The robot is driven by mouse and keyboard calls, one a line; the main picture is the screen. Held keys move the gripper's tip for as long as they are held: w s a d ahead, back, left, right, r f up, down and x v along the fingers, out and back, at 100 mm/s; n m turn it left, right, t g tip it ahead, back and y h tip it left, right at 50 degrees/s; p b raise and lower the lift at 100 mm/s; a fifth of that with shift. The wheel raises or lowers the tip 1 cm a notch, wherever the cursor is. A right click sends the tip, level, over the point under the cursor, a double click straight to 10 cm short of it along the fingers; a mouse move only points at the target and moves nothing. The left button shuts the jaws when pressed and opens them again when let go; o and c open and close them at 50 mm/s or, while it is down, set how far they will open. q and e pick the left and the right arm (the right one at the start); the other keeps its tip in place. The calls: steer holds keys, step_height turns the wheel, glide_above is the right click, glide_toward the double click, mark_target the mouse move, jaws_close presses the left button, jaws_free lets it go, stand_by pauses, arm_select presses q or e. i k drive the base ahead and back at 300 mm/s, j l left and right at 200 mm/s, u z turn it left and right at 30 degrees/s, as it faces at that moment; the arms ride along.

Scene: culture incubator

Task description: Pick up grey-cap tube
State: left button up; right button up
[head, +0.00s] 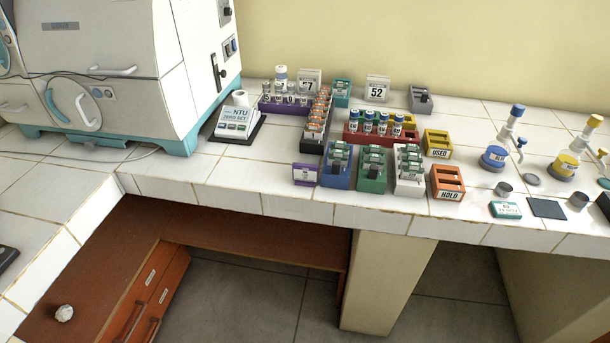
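Small tubes with pale, greyish caps (278,88) stand upright in a purple rack (270,108) at the back of the tiled counter. The caps are too small to tell for certain which one is grey. Several blue-capped tubes (368,121) stand in a red rack (352,138) to the right. A grey holder (416,105) at the back right has a dark item in it, too small to identify. Neither of my grippers is in view.
Blue (336,182), green (372,186) and white (407,189) racks line the front edge. An orange HOLD box (446,195) and a yellow USED box (437,152) stand right of them. A large white machine (120,60) fills the left. Bare tiles (225,176) lie before the NTU device (235,122).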

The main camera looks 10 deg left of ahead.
mark_target(278, 86)
steer(key=i+j, duration=0.1)
steer(key=j, duration=0.8)
steer(key=i+j, duration=0.15)
steer(key=j, duration=0.3)
